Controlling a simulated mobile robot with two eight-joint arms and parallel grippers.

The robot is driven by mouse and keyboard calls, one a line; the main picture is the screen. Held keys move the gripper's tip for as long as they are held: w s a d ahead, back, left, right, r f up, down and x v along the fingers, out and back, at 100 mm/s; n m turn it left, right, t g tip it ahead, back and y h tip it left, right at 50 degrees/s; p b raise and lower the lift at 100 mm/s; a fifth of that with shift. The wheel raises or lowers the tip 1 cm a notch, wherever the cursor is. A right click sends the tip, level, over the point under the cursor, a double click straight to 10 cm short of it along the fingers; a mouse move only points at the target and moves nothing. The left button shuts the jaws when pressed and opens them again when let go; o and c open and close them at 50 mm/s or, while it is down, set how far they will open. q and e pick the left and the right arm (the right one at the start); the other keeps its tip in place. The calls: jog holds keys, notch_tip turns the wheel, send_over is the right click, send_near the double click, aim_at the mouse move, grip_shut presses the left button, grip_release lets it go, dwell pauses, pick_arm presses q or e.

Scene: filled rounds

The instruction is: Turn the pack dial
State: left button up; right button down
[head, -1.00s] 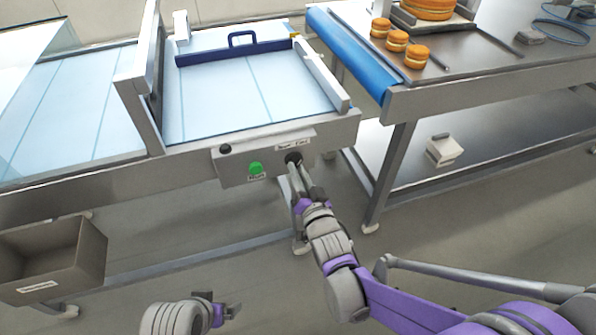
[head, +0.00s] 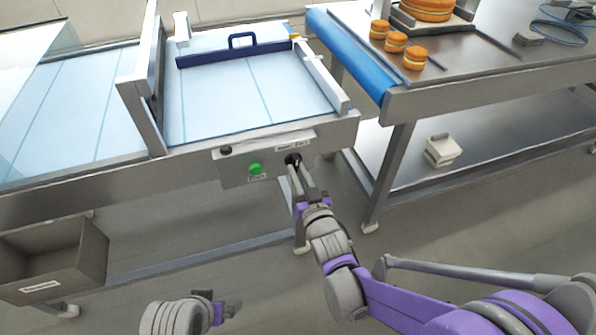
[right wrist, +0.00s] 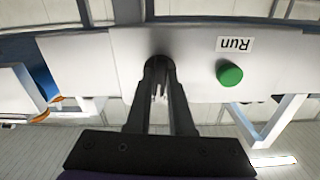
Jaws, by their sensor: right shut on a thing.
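The pack dial (head: 293,160) is a small black knob on the grey control panel (head: 232,174) at the front of the conveyor. A label sits just above it. My right gripper (head: 296,168) reaches up to the dial from below and is shut on it. In the right wrist view the fingers of my right gripper (right wrist: 159,72) close on the dark dial (right wrist: 159,62), which they partly hide. A green Run button (head: 255,169) is left of the dial; it also shows in the right wrist view (right wrist: 229,74). My left gripper (head: 232,309) is low at the bottom, away from the panel; its jaw state is unclear.
A black knob (head: 225,150) is at the panel's upper left. A brown bin (head: 95,262) stands at the lower left. A blue roller (head: 345,55) and a steel table (head: 470,70) with several filled rounds are at the right. A blue-handled bar (head: 215,57) crosses the conveyor.

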jog(key=n, duration=0.3)
jog(key=shift+n+p, duration=0.3)
jog(key=shift+d+n+p, duration=0.1)
jog(key=shift+n+p, duration=0.25)
jog(key=shift+n, duration=1.45)
jog(key=c, duration=0.8)
grip_release()
jog(key=v, duration=1)
jog(key=shift+s, duration=0.4)
jog(key=shift+d, duration=0.15)
